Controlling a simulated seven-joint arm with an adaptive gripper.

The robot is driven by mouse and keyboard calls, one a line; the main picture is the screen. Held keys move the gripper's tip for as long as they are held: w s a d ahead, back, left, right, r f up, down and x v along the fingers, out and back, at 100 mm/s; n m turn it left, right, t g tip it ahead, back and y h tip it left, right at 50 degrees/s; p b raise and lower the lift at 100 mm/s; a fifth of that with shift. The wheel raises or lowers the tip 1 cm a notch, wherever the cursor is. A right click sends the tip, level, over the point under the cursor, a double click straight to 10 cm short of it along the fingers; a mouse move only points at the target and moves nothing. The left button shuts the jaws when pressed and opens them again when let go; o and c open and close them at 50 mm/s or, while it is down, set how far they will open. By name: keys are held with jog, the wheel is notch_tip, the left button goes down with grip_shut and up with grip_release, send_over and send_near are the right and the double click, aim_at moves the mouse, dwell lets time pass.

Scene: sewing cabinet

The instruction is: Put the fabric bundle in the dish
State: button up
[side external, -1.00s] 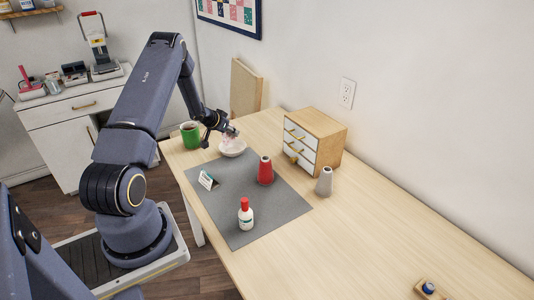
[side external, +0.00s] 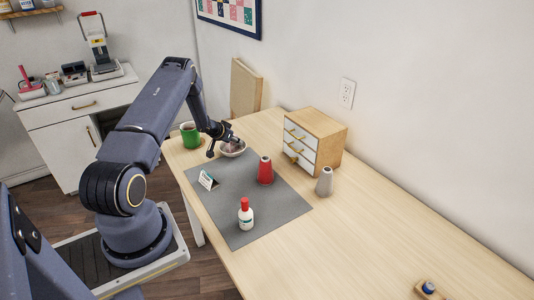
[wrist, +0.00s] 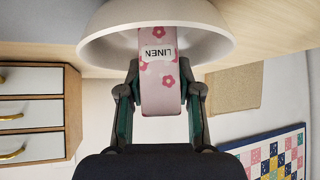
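The fabric bundle (wrist: 160,91) is pink with flowers and a white "LINEN" label. In the wrist view, which is upside down, it stands between the two fingers of my gripper (wrist: 160,76). Both fingers lie close against its sides, and it looks held. The white dish (wrist: 155,14) is around its lower end, which is hidden behind the near wall; I cannot tell whether it touches the bottom. In the side view my gripper (side external: 228,142) is at the dish (side external: 236,154), with a bit of the pink bundle (side external: 230,147) showing.
A green mug (side external: 190,135) stands left of the dish. A grey mat (side external: 230,205) bears a small card (side external: 208,180), a red cone (side external: 265,170) and a red-capped bottle (side external: 246,215). A grey cone (side external: 325,181) and a small drawer cabinet (side external: 328,138) stand right. The table's right is largely clear.

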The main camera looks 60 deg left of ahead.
jog(key=shift+o, duration=1.2)
jog(key=v, duration=1.1)
jog(key=w+d+r+y, duration=0.15)
jog(key=d+r, duration=0.25)
jog(key=r, duration=0.5)
jog(key=w+d+r+y, duration=0.1)
jog(key=w+d+r, duration=0.3)
jog(key=r, duration=0.5)
jog(key=s+d+r+g, duration=0.1)
jog(key=s+d+r, duration=0.3)
jog(key=d+r, duration=0.5)
jog(key=s+d+m+h, duration=0.2)
jog(key=s+d, duration=0.6)
jog(key=d, duration=0.4)
jog(key=s+d+m+g+h, duration=0.1)
jog(key=s+d+h, duration=0.3)
jog(key=s+d, duration=0.5)
jog(key=d+m, duration=0.1)
jog(key=d, duration=0.3)
jog(key=shift+s+r+g, duration=0.25)
jog(key=shift+r+g, duration=0.05)
